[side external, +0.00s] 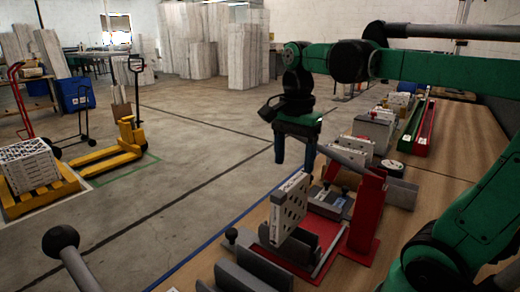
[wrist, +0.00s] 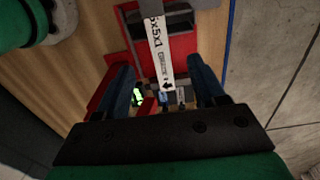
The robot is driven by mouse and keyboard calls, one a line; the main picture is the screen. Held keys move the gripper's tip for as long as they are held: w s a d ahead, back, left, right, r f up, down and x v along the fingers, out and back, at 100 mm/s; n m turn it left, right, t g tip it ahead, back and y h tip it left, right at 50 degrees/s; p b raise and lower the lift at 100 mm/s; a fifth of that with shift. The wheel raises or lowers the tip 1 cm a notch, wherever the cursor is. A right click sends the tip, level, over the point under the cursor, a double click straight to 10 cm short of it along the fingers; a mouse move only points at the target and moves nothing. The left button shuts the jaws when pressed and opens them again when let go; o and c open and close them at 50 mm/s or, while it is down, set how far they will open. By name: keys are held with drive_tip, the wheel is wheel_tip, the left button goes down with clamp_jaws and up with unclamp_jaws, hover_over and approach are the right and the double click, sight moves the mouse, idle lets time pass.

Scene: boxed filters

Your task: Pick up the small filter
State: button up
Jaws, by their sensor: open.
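A small white boxed filter (side external: 288,208) with dark spots on its face stands upright, slightly tilted, in a red and grey fixture (side external: 330,222) on the wooden bench. In the wrist view its narrow white edge (wrist: 156,45), printed "5x5x1" with a dark arrow, runs between my fingers. My gripper (side external: 294,165) is open, pointing down, just above the filter's top. In the wrist view my gripper (wrist: 162,72) has one dark finger on each side of the edge, with a gap on both sides. I cannot tell how far down the fingers reach.
A red upright post (side external: 366,215) stands right of the filter. Grey slotted holders (side external: 255,272) are in front. More white boxes (side external: 356,150) and a grey block (side external: 374,128) sit farther along the bench.

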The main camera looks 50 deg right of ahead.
sight(291, 196)
drive_tip(key=shift+f, duration=4.3)
clamp_jaws()
